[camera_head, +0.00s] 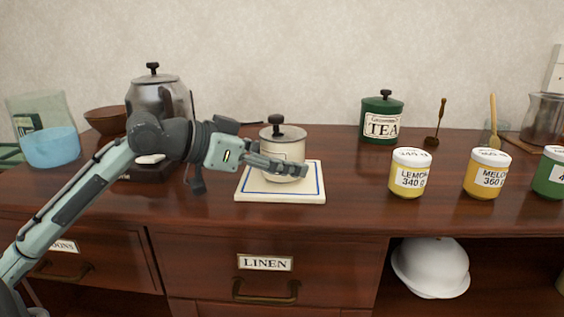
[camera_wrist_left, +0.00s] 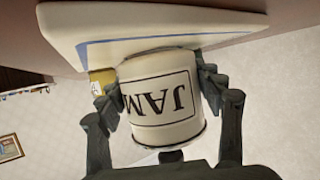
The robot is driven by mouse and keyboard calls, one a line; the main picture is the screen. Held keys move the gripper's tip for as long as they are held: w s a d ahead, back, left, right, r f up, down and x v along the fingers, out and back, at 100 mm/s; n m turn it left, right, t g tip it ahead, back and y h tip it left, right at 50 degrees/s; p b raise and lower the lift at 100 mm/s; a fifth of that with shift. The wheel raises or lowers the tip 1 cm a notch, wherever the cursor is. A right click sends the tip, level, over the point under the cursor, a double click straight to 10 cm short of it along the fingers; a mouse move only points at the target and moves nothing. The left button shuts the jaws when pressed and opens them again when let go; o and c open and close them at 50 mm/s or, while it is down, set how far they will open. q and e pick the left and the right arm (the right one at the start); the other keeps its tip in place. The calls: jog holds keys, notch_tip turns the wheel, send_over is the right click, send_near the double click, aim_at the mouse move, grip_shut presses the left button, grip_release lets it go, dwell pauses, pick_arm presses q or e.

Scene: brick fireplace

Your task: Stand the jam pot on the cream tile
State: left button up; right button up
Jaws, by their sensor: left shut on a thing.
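The jam pot (camera_head: 284,147) is cream with a grey lid and dark knob, and it is upright over the cream tile (camera_head: 253,189), which has a blue border line. In the left wrist view the pot (camera_wrist_left: 160,105) shows upside down with its JAM label, its base at or very near the tile (camera_wrist_left: 100,28); I cannot tell whether they touch. My left gripper (camera_head: 283,169) is shut on the pot, with one finger on each side of it in the left wrist view (camera_wrist_left: 165,95). My right gripper is in neither view.
A kettle (camera_head: 155,96), brown bowl (camera_head: 105,118) and blue bowl (camera_head: 51,147) stand to the left. A green tea tin (camera_head: 381,120) and yellow jars marked LEMON (camera_head: 408,175) and MELON (camera_head: 486,175) stand to the right. The wooden top between tile and jars is clear.

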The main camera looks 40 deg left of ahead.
pick_arm(q)
jog(key=shift+f, duration=0.15)
jog(key=o, duration=1.6)
jog(key=shift+s, duration=0.1)
jog(key=v, duration=1.2)
